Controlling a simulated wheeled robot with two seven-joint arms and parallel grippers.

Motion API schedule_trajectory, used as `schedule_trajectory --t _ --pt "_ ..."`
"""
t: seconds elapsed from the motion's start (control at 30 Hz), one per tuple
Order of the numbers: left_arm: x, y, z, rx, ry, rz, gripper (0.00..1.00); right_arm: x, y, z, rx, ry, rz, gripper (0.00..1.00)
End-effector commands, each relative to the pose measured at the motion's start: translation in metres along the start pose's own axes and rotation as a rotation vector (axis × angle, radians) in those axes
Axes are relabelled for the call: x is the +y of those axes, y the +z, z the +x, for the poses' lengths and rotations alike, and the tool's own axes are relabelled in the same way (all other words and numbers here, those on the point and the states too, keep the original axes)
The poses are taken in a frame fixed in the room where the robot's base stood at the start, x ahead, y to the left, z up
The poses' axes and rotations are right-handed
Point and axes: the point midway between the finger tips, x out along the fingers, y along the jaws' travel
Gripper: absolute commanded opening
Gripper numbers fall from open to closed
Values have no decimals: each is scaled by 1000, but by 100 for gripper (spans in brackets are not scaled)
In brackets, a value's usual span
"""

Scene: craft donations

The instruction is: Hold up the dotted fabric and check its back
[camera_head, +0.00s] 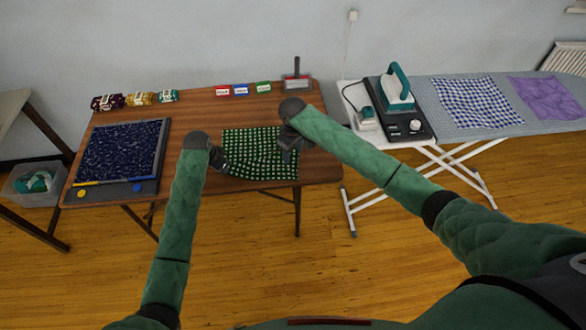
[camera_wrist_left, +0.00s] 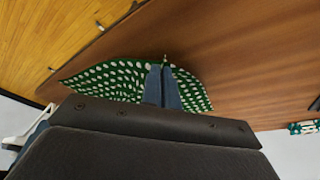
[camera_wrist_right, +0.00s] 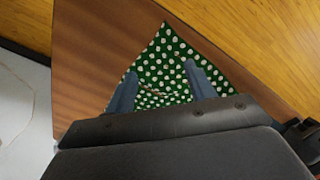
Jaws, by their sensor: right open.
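The dotted fabric (camera_head: 258,156), dark green with white dots, lies on the brown table near its front edge, with some waves in it. My left gripper (camera_head: 219,161) is at its left edge; in the left wrist view the fingers (camera_wrist_left: 163,72) are close together, pinching the fabric (camera_wrist_left: 110,78) near its border. My right gripper (camera_head: 289,152) is over the fabric's right side. In the right wrist view its fingers (camera_wrist_right: 160,75) are spread, with the fabric (camera_wrist_right: 165,58) showing between and beyond them. The fabric's underside is hidden.
On the table (camera_head: 205,112), a dark blue patterned cloth on a board (camera_head: 118,150) lies left, with rolled fabrics (camera_head: 134,99), small coloured cards (camera_head: 241,90) and a lint brush-like tool (camera_head: 297,78) behind. An ironing board (camera_head: 450,128) with an iron (camera_head: 397,90) stands right.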

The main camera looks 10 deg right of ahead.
Motion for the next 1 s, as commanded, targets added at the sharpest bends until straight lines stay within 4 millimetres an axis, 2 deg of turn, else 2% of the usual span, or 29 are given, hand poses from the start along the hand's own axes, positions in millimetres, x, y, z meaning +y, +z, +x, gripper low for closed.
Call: schedule_trajectory --t 0.17,0.7,1.0 --pt "0 0 0 0 0 0 0 -1 1 6 -3 -1 0 55" --pt "0 0 0 0 0 0 0 -1 0 68 -2 -2 1 55" --pt "0 0 0 0 0 0 0 -1 0 92 -1 -1 0 55"
